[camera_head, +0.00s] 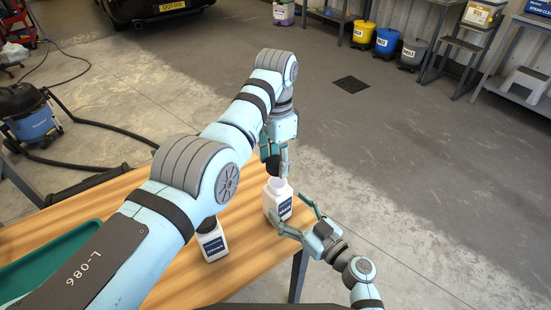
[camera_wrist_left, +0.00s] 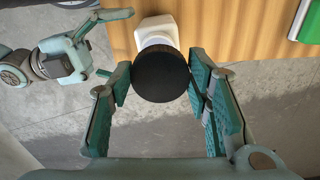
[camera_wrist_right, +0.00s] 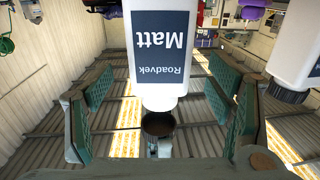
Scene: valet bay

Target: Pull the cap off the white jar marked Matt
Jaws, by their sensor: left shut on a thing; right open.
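The white jar marked Matt (camera_head: 278,203) stands upright near the table's edge; its label shows upside down in the right wrist view (camera_wrist_right: 160,50). My left gripper (camera_head: 273,158) is shut on the black cap (camera_wrist_left: 161,75) and holds it just above the jar's bare white neck. The cap also shows in the right wrist view (camera_wrist_right: 158,125), apart from the neck. My right gripper (camera_head: 300,219) is open beside the jar, its fingers clear of it.
A second white jar (camera_head: 212,243) with a black cap stands on the wooden table (camera_head: 245,262), partly behind my left arm. A green tray (camera_head: 50,262) lies at the table's left. A blue vacuum cleaner (camera_head: 30,118) stands on the floor.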

